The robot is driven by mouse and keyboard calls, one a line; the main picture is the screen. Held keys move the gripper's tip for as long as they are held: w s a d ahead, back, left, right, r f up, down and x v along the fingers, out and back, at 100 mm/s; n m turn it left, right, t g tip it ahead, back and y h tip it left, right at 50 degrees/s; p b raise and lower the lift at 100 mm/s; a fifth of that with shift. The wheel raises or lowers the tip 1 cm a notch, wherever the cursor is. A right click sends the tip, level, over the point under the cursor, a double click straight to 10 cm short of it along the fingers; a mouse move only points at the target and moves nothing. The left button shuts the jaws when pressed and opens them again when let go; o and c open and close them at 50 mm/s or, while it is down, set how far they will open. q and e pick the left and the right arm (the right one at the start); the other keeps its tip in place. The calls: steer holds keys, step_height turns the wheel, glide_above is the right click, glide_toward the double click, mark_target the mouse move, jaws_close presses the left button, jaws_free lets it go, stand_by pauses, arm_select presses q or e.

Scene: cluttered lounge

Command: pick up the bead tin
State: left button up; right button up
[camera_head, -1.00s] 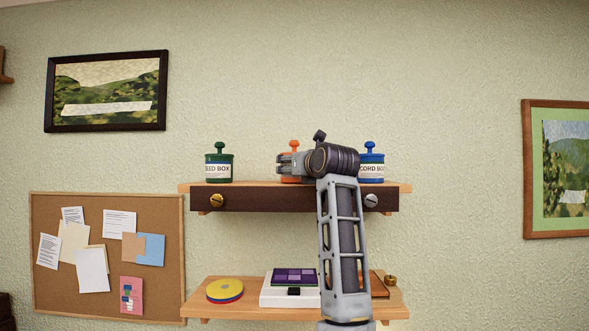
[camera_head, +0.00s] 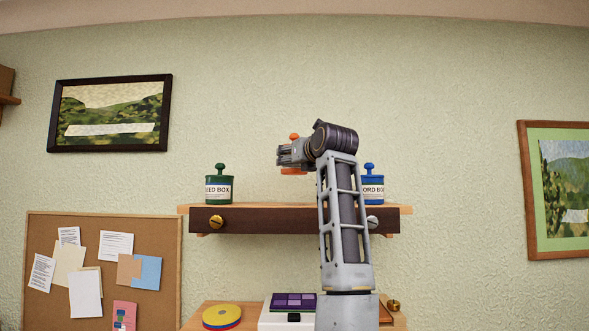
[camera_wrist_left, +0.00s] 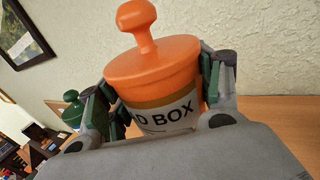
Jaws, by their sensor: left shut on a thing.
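An orange tin (camera_wrist_left: 152,66) with a knobbed lid and a label whose visible end reads "D BOX" fills the middle of the left wrist view. The rest of its label is hidden, but the other tins read "SEED BOX" and "CORD BOX", so I take it as the bead tin. My left gripper (camera_head: 284,154) is shut on it, with one finger on each side of its body. In the head view the tin's orange base (camera_head: 294,171) hangs clear above the upper shelf (camera_head: 270,208). The tin looks tilted in the wrist view. My right gripper is not in view.
A green tin (camera_head: 219,188) stands left on the upper shelf and a blue tin (camera_head: 372,188) stands right, partly behind my arm. The lower shelf holds colored discs (camera_head: 222,317) and a white box with a purple grid (camera_head: 293,302). The wall above is clear.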

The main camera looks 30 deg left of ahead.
arm_select(q)
steer(key=shift+r, duration=0.7)
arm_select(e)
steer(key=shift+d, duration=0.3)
arm_select(q)
steer(key=shift+f, duration=0.1)
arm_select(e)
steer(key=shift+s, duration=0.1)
